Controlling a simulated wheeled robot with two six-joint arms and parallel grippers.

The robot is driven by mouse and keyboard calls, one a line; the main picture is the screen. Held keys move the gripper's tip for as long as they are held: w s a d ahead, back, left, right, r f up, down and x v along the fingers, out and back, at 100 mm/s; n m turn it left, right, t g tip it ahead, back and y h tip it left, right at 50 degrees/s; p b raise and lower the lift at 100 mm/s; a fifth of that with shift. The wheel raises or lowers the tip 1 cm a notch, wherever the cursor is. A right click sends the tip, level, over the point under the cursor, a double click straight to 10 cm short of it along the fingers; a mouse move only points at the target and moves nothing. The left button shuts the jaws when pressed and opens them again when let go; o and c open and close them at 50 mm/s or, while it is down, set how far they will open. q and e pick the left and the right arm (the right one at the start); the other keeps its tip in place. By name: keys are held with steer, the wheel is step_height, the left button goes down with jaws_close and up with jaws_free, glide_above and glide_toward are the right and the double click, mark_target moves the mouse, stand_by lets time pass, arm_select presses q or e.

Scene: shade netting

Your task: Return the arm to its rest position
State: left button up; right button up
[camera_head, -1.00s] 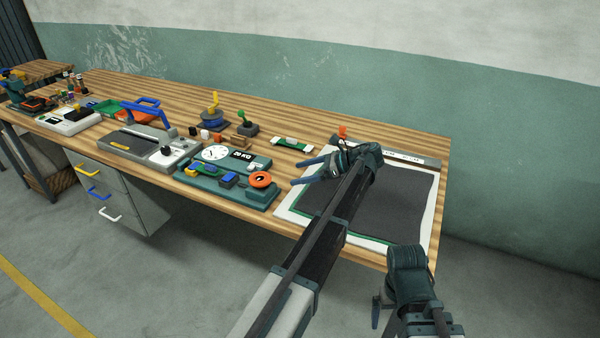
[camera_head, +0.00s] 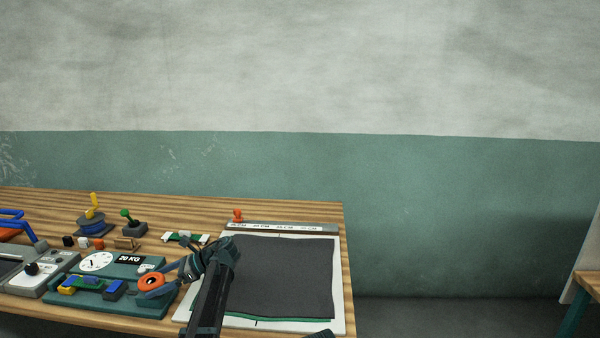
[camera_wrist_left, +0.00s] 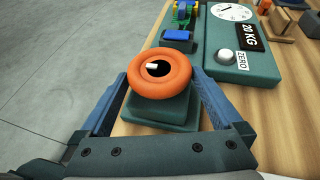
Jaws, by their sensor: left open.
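My left arm reaches in from the bottom of the head view. Its left gripper (camera_head: 158,281) is open, with its blue fingers apart near the orange ring (camera_head: 151,282) on the teal scale base (camera_head: 90,290). In the left wrist view the orange ring (camera_wrist_left: 159,74) sits on its teal block between the two open fingers. I cannot tell whether the fingers touch it. My right gripper is not in view.
A dark sheet (camera_head: 285,275) lies on a white board right of the arm. A grey ruler strip (camera_head: 285,227) and an orange knob (camera_head: 238,215) are behind it. Grey machine (camera_head: 35,270) stands left. The wooden bench (camera_head: 300,211) ends at the right; a wall rises behind.

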arm_select(q)
steer(key=shift+s+a+f, duration=0.1)
steer(key=shift+a+f, duration=0.1)
steer(key=shift+a, duration=0.25)
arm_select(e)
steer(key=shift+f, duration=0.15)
arm_select(q)
steer(key=shift+d+r, duration=0.1)
steer(key=shift+d, duration=0.05)
